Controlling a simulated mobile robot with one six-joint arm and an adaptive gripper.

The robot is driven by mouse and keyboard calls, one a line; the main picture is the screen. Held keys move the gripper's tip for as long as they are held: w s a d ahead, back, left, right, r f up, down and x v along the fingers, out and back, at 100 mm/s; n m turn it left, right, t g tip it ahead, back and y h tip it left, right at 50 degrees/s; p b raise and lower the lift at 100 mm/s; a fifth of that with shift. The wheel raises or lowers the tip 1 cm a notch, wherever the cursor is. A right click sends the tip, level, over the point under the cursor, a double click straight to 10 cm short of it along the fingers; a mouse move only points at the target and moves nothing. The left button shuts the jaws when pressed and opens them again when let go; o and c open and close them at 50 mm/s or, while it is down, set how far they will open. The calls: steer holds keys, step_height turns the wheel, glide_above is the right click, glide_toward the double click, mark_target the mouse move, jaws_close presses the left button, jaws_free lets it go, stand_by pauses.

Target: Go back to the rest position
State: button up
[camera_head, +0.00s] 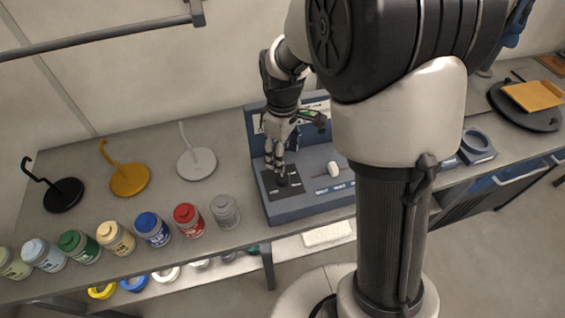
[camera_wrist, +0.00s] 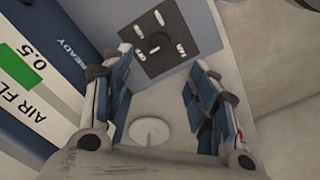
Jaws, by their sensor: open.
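My gripper (camera_head: 275,160) is in the middle of the head view, pointing down just above a dark plate (camera_head: 272,188) on the blue-grey console (camera_head: 300,210). A dark knob or lever (camera_head: 289,179) stands on that plate, close to the fingertips; whether they touch is unclear. In the wrist view my gripper (camera_wrist: 160,85) has its two fingers well apart with nothing between them. The dark plate (camera_wrist: 155,62) with white labels shows beyond the fingers there. My upper arm hides part of the console's right side.
Black, yellow and white hook stands (camera_head: 196,164) are at left. Several jars with coloured lids (camera_head: 152,229) line the front edge. A white lever (camera_head: 333,170) stands right of the gripper. A bar (camera_head: 100,38) crosses the upper left.

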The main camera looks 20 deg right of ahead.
steer(key=shift+r, duration=0.9)
steer(key=s+r+m+t+b, duration=0.1)
steer(key=s+r+m, duration=0.3)
steer(key=s, duration=0.6)
steer(key=s+r+m+t+b, duration=0.2)
steer(key=s+r+m, duration=0.3)
steer(key=s, duration=0.6)
step_height(320, 180, up, 2)
steer(key=shift+s+r+t, duration=0.15)
steer(key=shift+s+t, duration=0.05)
steer(key=shift+t, duration=0.6)
